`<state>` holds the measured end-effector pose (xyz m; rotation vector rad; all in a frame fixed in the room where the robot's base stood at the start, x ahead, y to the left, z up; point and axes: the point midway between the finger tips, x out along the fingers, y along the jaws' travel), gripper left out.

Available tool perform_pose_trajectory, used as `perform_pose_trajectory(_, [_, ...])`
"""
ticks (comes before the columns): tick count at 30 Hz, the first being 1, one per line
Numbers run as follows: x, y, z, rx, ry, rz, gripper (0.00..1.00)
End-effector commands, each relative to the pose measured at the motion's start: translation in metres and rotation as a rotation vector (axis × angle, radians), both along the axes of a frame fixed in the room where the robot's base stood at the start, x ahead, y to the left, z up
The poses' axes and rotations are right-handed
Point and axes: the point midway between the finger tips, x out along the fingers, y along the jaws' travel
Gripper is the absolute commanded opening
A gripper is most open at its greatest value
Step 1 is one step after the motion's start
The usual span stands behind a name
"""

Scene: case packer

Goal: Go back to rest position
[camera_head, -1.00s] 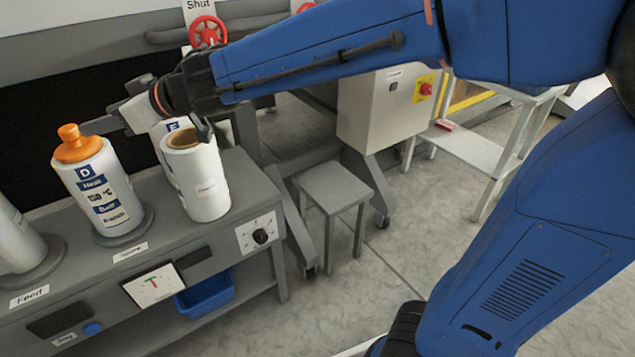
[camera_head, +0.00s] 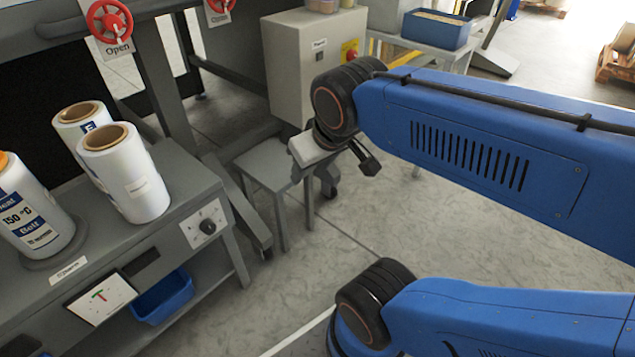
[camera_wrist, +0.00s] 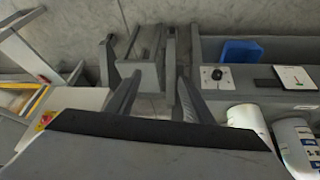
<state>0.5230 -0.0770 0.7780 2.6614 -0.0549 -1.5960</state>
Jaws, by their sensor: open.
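My gripper (camera_head: 338,155) is folded back near my arm, in the air in front of the small grey stool. In the wrist view both fingers of my gripper (camera_wrist: 157,85) show spread apart with nothing between them. In the head view the wrist partly hides the fingers. Two white film rolls, a near one (camera_head: 128,180) and a far one (camera_head: 70,122), stand upright on the grey bench.
The grey bench (camera_head: 185,180) carries a dial panel (camera_head: 205,224), with a blue bin (camera_head: 160,298) below. A stool (camera_head: 262,170) and a grey control cabinet (camera_head: 300,65) stand behind my gripper. A red valve wheel (camera_head: 110,20) hangs above. Floor between the bench and my arm is clear.

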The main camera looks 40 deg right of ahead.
Motion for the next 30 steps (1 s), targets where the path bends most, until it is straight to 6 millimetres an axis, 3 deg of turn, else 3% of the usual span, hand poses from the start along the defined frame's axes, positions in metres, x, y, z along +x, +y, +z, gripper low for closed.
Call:
perform_pose_trajectory(3, [-0.026,0.004,-0.013,0.037,0.058,0.006,0.47])
perform_pose_trajectory(6, [-0.033,0.007,-0.016,0.05,0.076,0.011,0.47])
perform_pose_trajectory(24, [-0.033,0.007,-0.016,0.05,0.077,0.012,0.47])
perform_pose_trajectory(27, [-0.033,0.007,-0.016,0.049,0.076,0.012,0.31])
perform_pose_trajectory(30, [-0.033,0.007,-0.016,0.049,0.076,0.012,0.31])
